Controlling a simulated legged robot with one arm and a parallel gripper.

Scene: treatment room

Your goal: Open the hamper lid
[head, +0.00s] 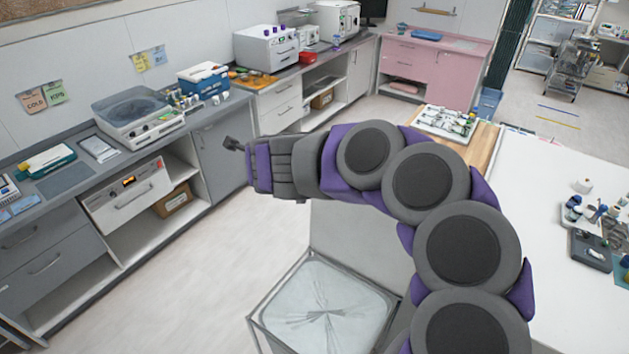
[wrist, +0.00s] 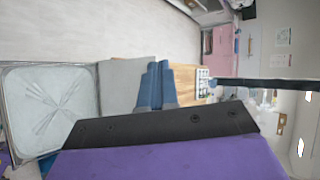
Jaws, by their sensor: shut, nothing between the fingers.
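The hamper (head: 257,328) stands on the floor at the bottom of the head view, a thin metal frame beside the white island. Its pale square lid (head: 325,305) has creases spreading from the middle and lies flat, closed. The lid also shows at the left edge of the wrist view (wrist: 45,105). My gripper (head: 233,145) is shut and empty, held out to the left, above the floor and well apart from the lid. My arm hides part of the hamper's right side in the head view.
The white island (head: 545,240) with a wooden board (head: 484,145) and a tray of tools (head: 447,123) is at right. A grey counter (head: 75,180) with lab machines runs along the left wall. A pink cabinet (head: 430,70) stands at the back. The floor (head: 190,265) between counter and hamper is clear.

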